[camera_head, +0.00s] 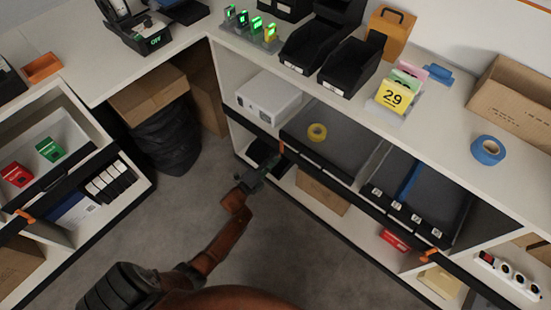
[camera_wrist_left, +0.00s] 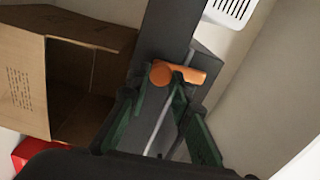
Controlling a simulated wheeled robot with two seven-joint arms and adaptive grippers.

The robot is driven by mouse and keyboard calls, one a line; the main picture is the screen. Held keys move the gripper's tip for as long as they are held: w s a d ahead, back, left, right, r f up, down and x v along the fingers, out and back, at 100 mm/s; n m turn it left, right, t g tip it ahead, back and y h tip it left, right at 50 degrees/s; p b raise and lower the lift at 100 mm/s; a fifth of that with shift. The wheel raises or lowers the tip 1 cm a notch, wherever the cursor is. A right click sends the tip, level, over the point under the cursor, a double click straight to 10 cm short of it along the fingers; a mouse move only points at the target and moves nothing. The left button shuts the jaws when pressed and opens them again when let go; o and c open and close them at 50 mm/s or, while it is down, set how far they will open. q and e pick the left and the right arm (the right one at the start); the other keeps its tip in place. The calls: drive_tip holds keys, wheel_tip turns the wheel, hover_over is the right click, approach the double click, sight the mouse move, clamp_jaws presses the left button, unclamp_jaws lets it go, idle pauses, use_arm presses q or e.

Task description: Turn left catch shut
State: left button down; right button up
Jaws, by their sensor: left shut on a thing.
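The left catch (camera_head: 282,147) is a small orange piece on the dark front bar of the shelf unit. In the left wrist view the catch (camera_wrist_left: 180,74) shows as an orange bar with a rounded left end, lying roughly sideways across the picture. My left gripper (camera_head: 269,164) reaches in from below and is shut on the catch; its green fingers flank the catch's lower part in the wrist view. The fingers hide part of the catch. Another orange catch (camera_head: 429,254) sits further right on the same bar. My right gripper is not in view.
Behind the bar, a tray holds yellow tape (camera_head: 317,132), with a white box (camera_head: 268,97) beside it. A cardboard box (camera_head: 322,192) stands on the shelf below. The counter above carries black bins (camera_head: 351,66) and blue tape (camera_head: 488,150). Grey floor (camera_head: 170,215) is clear.

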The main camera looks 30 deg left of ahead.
use_arm(q)
drive_tip(key=shift+d+f+m, duration=0.1)
drive_tip(key=shift+f+m, duration=0.05)
drive_tip(key=shift+m, duration=0.45)
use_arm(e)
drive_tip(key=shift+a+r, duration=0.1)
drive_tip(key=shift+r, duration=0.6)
use_arm(q)
drive_tip(key=c, duration=1.8)
unclamp_jaws()
drive_tip(key=shift+o, duration=0.2)
drive_tip(key=s+a, duration=0.1)
drive_tip(key=s, duration=1.1)
drive_tip(key=shift+a, duration=0.35)
